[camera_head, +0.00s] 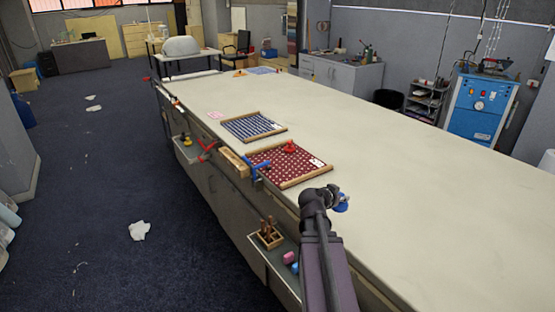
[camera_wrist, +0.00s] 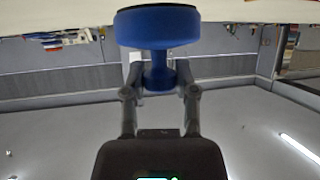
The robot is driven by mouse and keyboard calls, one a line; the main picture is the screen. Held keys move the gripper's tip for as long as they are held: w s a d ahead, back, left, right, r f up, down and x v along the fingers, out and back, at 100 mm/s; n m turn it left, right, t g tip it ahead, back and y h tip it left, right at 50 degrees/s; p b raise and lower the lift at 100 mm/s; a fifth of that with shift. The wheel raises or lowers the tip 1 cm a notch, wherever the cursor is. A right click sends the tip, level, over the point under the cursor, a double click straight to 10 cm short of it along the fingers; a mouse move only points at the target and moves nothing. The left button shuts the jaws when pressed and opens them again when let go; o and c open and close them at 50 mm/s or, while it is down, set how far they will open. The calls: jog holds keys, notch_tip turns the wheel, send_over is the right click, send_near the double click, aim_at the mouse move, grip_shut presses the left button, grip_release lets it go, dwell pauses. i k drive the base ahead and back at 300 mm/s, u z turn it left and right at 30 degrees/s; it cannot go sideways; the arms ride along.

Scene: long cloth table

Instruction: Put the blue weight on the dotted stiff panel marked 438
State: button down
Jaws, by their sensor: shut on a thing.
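My gripper (camera_head: 333,198) is shut on the blue weight (camera_head: 342,207), above the near part of the table. In the wrist view my gripper (camera_wrist: 160,88) has its fingers on both sides of the narrow neck of the blue weight (camera_wrist: 158,27), whose wide round end is beyond. A red panel with pale dots (camera_head: 268,171) lies on the table, left of and beyond my gripper. Another bluish panel (camera_head: 262,71) lies at the far end.
A red weight (camera_head: 290,147) stands on the red panel. A blue clamp (camera_head: 257,166) and a red clamp (camera_head: 207,148) are at the table's left edge. A pink card (camera_head: 216,115) lies beside the blue panel. The right side of the pale tabletop (camera_head: 400,170) is clear.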

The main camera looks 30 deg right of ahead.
aim_at(286, 171)
jog(key=z, duration=0.05)
jog(key=i, duration=1)
